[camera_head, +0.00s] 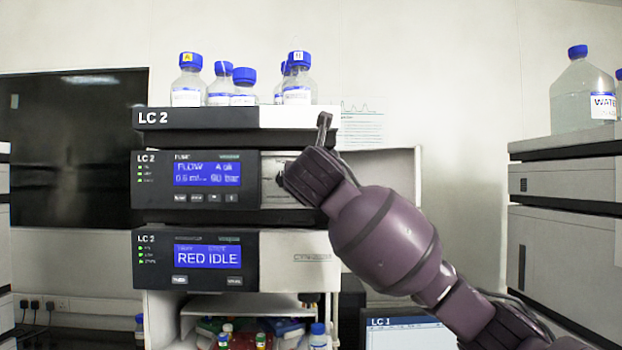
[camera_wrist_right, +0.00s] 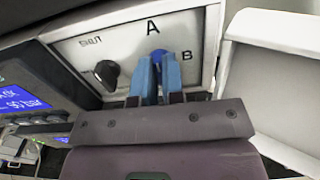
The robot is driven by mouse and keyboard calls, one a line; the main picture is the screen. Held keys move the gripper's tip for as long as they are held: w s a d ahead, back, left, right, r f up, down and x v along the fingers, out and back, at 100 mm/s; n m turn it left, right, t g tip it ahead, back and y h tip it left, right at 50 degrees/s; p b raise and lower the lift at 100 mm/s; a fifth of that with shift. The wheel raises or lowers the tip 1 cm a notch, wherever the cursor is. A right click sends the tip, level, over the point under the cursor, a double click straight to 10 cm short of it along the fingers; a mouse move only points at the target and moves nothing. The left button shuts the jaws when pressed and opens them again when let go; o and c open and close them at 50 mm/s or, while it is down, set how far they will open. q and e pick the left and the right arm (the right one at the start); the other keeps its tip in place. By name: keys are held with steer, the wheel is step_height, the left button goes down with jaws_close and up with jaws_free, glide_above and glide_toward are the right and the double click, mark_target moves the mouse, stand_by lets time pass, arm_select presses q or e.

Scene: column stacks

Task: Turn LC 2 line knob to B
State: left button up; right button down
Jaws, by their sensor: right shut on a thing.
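The LC 2 stack stands in the middle of the head view, with its pump module (camera_head: 195,207) showing a "FLOW A" display. In the head view my right gripper (camera_head: 288,183) covers the knob. My left gripper is not in view.
Blue-capped bottles (camera_head: 187,82) stand on the stack. The lower module (camera_head: 195,275) reads "RED IDLE". Another stack with a water bottle (camera_head: 582,95) stands at the right.

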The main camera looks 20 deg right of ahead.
steer(key=m, duration=0.4)
steer(key=shift+b, duration=0.4)
steer(key=m, duration=0.4)
steer(key=shift+d+f+m+b, duration=0.1)
steer(key=shift+m+b, duration=0.2)
steer(key=shift+b, duration=0.1)
steer(key=m, duration=0.4)
steer(key=shift+m+b, duration=0.3)
steer(key=shift+b, duration=0.05)
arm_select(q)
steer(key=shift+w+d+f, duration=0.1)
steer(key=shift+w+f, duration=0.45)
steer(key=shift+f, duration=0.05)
arm_select(e)
steer(key=m, duration=0.4)
steer(key=shift+f, duration=0.1)
steer(key=shift+m, duration=0.3)
steer(key=c, duration=1.2)
jaws_free()
steer(key=shift+d, duration=0.1)
